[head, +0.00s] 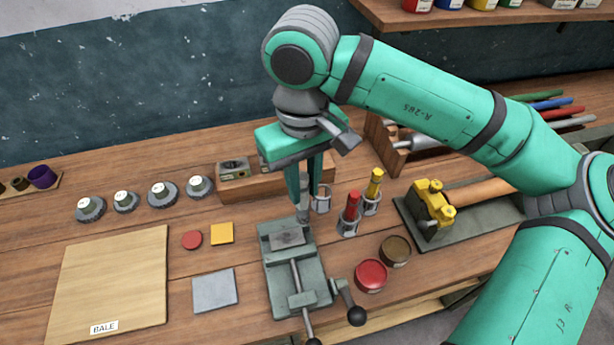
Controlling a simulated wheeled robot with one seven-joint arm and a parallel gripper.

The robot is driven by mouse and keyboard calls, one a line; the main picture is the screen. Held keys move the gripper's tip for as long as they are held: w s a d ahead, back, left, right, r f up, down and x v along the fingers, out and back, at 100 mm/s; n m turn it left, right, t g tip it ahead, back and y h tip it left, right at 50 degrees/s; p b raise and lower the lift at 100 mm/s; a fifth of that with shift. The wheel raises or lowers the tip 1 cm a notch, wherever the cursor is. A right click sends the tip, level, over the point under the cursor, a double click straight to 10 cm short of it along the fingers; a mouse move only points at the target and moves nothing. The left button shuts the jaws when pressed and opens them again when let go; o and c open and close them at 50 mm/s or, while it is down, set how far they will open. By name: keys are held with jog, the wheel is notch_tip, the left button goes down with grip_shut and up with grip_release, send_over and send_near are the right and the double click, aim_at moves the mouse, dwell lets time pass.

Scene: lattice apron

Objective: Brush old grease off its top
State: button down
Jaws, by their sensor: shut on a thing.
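My gripper (304,205) is shut on a slim grey tool (303,214), which points down; it looks like a brush, but the fingers hide much of it. The tool's lower end is at the back edge of a grey-green vise (296,285), close above or touching it; I cannot tell which. A flat grey metal block (287,238) sits at the vise's top, between its jaws. Any grease on the block is too small to make out. A small metal holder (322,200) right of my gripper looks empty. Two more holders carry a red-handled tool (352,207) and a yellow-handled tool (374,184).
A red tin (371,275) and a brown tin (395,250) stand right of the vise. A grey plate (213,291), a yellow square (222,233) and a red disc (192,240) lie left. A wooden board (110,275) marked "BALE" and several capped round pieces (163,194) lie farther left.

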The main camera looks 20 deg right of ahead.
jog(key=shift+a+r, duration=0.15)
jog(key=shift+r, duration=0.8)
